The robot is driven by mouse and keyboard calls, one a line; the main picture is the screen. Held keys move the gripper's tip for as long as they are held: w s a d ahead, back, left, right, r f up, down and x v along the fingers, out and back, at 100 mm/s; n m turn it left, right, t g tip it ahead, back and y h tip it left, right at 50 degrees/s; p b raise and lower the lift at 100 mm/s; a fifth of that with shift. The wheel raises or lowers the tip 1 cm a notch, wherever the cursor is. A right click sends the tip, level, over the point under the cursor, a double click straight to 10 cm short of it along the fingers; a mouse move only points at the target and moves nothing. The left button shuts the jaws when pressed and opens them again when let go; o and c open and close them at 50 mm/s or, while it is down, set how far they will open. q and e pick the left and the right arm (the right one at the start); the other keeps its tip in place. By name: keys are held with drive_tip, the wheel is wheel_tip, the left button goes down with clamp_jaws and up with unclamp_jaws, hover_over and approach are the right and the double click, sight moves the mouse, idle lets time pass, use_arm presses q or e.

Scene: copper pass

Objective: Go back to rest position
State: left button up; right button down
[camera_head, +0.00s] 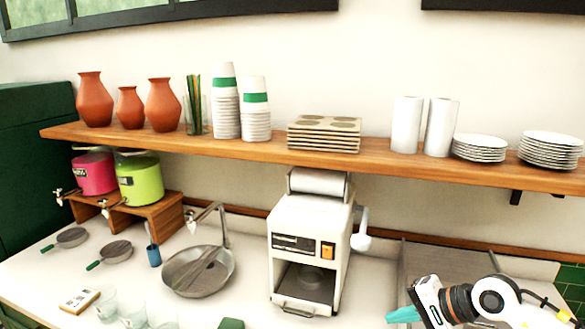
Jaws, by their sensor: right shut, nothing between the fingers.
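My right gripper (403,315) is at the lower right of the head view, its teal fingertips pointing left. It is shut and holds nothing. It is in front of the counter, to the right of the white machine (298,225), with a gap between them. My right arm (490,300) comes in from the right edge. My left gripper is not in view.
A wooden shelf (380,160) carries vases (94,99), cup stacks (226,100), cup trays (325,134) and plates (549,148). A round sink (215,283) with a tap, strainers (65,238), glasses (133,314) and two dispensers (139,180) are on the counter's left.

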drive_tip(key=s+a+r+m+t+y, duration=0.3)
drive_tip(key=a+r+m+t+y, duration=0.7)
drive_tip(key=m, duration=0.9)
drive_tip(key=s+d+f+m+g+h, duration=0.1)
drive_tip(key=s+d+f+m+h, duration=0.15)
drive_tip(key=f+m+h, duration=0.6)
drive_tip(key=s+d+f+m+h, duration=0.2)
drive_tip(key=d+m+h, duration=0.25)
drive_tip(key=m, duration=0.85)
drive_tip(key=s+d+f+m+g+h, duration=0.1)
drive_tip(key=s+d+f+m+h, duration=0.2)
drive_tip(key=f+m+h, duration=0.55)
drive_tip(key=s+f+m+g+y, duration=0.1)
drive_tip(key=s+f+m+g, duration=0.1)
drive_tip(key=s+m+g, duration=0.3)
drive_tip(key=s+a+f+m+g+y, duration=0.1)
drive_tip(key=s+f+m+g, duration=0.15)
drive_tip(key=s, duration=0.45)
drive_tip(key=s+f+m+g+y, duration=0.2)
drive_tip(key=s+f+m, duration=0.15)
drive_tip(key=s, duration=0.25)
wheel_tip(320, 180, down, 31)
drive_tip(key=s+g+b, duration=0.2)
drive_tip(key=b, duration=0.2)
drive_tip(key=s+d+f+g+b, duration=0.1)
drive_tip(key=s+d+f+b, duration=0.1)
drive_tip(key=s+f, duration=1.4)
wheel_tip(320, 180, down, 2)
drive_tip(key=shift+d+b, duration=0.25)
drive_tip(key=shift+b, duration=0.35)
